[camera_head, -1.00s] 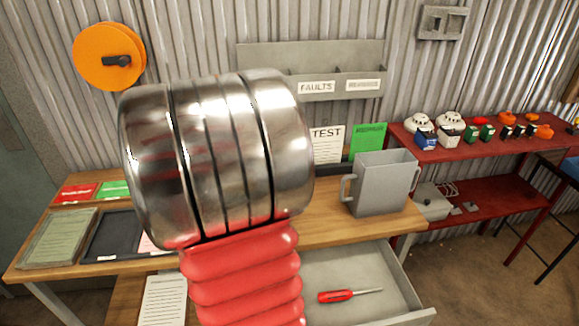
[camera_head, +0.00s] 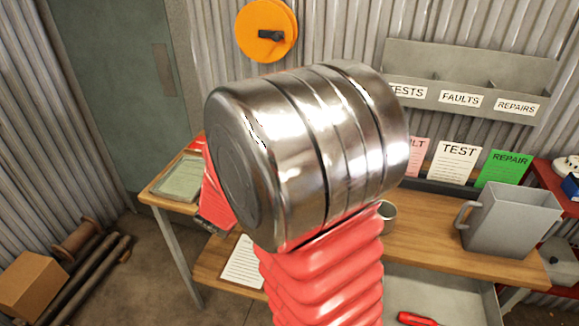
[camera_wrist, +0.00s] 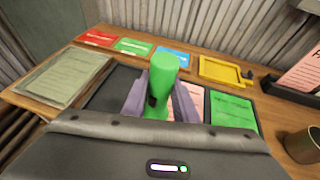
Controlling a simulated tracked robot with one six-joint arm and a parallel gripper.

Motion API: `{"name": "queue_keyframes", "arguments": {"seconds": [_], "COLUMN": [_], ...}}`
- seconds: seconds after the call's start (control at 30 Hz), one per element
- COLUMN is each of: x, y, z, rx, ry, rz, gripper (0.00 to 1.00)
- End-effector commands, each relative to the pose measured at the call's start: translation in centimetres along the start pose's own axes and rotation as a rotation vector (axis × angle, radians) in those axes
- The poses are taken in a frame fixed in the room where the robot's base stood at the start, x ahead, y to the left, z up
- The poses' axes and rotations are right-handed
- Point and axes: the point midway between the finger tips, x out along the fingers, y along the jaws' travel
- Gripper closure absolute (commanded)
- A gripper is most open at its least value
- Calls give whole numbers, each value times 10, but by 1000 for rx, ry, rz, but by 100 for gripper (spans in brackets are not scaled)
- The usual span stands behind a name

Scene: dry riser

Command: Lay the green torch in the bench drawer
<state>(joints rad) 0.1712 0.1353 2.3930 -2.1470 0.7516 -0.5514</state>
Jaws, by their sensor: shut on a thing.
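In the wrist view the green torch (camera_wrist: 161,85) stands upright between the two fingers of my gripper (camera_wrist: 160,100), which is shut on it. The torch is above or in front of a dark tray on the bench; I cannot tell how high. In the head view my own arm hides the torch and the gripper fingers. The bench drawer (camera_head: 440,290) is pulled open at the lower right of the head view, partly cut off by the frame. A red-handled screwdriver (camera_head: 418,319) lies in it.
The cup also shows in the wrist view (camera_wrist: 303,145). Cards and a yellow frame (camera_wrist: 222,70) lie around the dark tray (camera_wrist: 108,92). Pipes and a carton (camera_head: 35,285) lie on the floor at left.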

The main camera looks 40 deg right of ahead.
Motion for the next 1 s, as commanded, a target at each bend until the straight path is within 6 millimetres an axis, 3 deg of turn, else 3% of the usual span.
{"name": "queue_keyframes", "arguments": {"seconds": [0.03, 0.2, 0.5, 0.7, 1.0], "x": [-8, -37, -99, -119, -120], "y": [21, 81, 167, 188, 188], "z": [-7, -31, -76, -90, -90], "rx": [-22, -83, -180, -207, -208], "ry": [1, 1, -1, -1, -2], "rz": [46, 193, 430, 497, 499], "gripper": [100, 100, 100, 100, 100]}}
